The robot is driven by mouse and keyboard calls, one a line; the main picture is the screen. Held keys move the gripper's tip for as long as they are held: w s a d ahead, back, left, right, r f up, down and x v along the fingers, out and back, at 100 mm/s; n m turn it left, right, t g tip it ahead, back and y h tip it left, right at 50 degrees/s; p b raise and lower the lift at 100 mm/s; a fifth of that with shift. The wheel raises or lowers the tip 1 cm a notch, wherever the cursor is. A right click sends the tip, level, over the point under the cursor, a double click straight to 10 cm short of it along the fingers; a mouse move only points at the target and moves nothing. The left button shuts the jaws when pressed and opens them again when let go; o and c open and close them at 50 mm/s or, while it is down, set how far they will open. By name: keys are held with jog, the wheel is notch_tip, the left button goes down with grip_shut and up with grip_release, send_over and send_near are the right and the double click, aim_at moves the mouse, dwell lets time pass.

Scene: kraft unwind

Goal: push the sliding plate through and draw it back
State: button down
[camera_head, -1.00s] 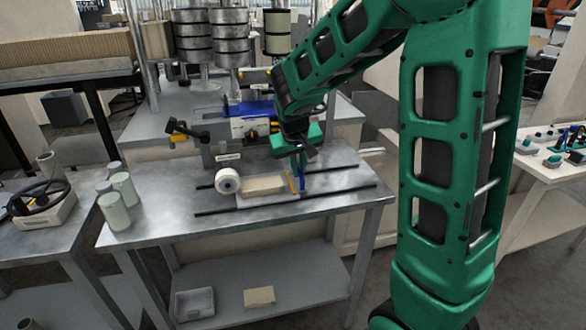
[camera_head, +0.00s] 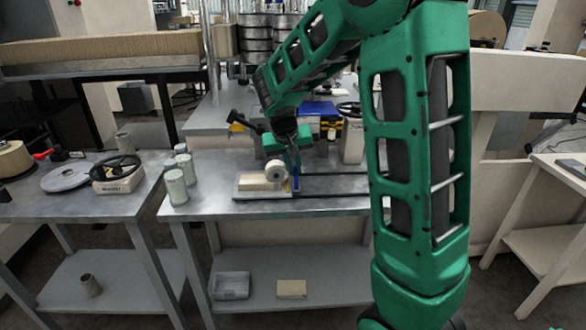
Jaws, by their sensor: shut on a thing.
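The sliding plate (camera_head: 245,194) is a pale flat plate at the left end of two dark rails (camera_head: 335,195) on the metal bench. A beige block (camera_head: 258,182) lies on it. A white roll (camera_head: 275,169) stands over the plate's right part; whether it touches the block I cannot tell. A blue upright handle (camera_head: 295,183) is at the plate's right end. My gripper (camera_head: 293,168) points down, shut on the handle's top; the arm and roll partly hide the fingers.
Grey-green cylinders (camera_head: 176,187) stand on the bench's left corner. A handwheel unit (camera_head: 117,175) is on the left table. A blue-topped device (camera_head: 318,110) stands behind my gripper. The rails are bare on the right. A grey tray (camera_head: 231,286) sits on the lower shelf.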

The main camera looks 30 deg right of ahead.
jog(key=shift+a, duration=0.1)
jog(key=c, duration=1.8)
grip_release()
jog(key=shift+s, duration=0.1)
jog(key=shift+r, duration=0.1)
jog(key=v, duration=1)
jog(key=shift+a+r, duration=0.15)
jog(key=shift+r, duration=0.05)
